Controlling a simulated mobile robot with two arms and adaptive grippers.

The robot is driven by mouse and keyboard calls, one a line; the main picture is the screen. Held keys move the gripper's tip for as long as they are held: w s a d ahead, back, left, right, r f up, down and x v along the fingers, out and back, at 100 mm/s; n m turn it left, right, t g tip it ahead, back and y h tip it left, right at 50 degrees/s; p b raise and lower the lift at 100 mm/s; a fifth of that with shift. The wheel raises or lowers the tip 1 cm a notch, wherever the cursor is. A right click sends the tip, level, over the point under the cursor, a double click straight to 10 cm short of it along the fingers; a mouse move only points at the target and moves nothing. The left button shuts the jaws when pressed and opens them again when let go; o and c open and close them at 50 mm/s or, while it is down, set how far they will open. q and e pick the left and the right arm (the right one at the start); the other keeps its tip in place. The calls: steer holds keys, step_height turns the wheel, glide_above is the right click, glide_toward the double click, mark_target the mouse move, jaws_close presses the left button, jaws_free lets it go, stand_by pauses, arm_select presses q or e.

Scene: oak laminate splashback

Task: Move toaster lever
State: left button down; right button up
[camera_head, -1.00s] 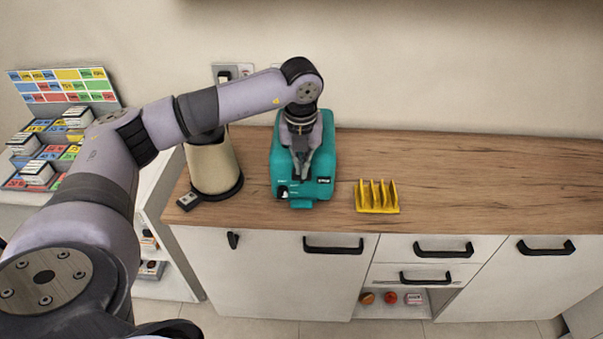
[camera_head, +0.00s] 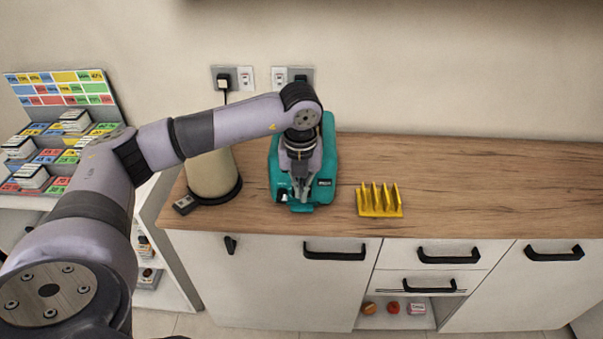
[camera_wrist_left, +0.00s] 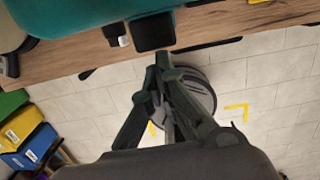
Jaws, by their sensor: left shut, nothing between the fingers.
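The teal toaster (camera_head: 329,150) stands on the wooden counter with its front toward me. A small teal tab (camera_head: 300,208), which looks like the lever, sticks out low at its front. My left gripper (camera_head: 302,197) is shut and empty at the toaster's front, just above the tab in the picture. The shut fingertips (camera_wrist_left: 163,60) are close below the dark block; contact is unclear. My right gripper is out of view.
A beige kettle-like appliance (camera_head: 209,175) stands left of the toaster. A yellow rack (camera_head: 380,200) stands to its right. The counter (camera_head: 480,190) is clear farther right. Drawers with black handles are below, wall sockets (camera_head: 292,77) behind.

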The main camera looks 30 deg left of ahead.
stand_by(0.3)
arm_select(q)
step_height(320, 180, up, 12)
steer(key=s, duration=0.1)
steer(key=shift+d, duration=0.3)
stand_by(0.4)
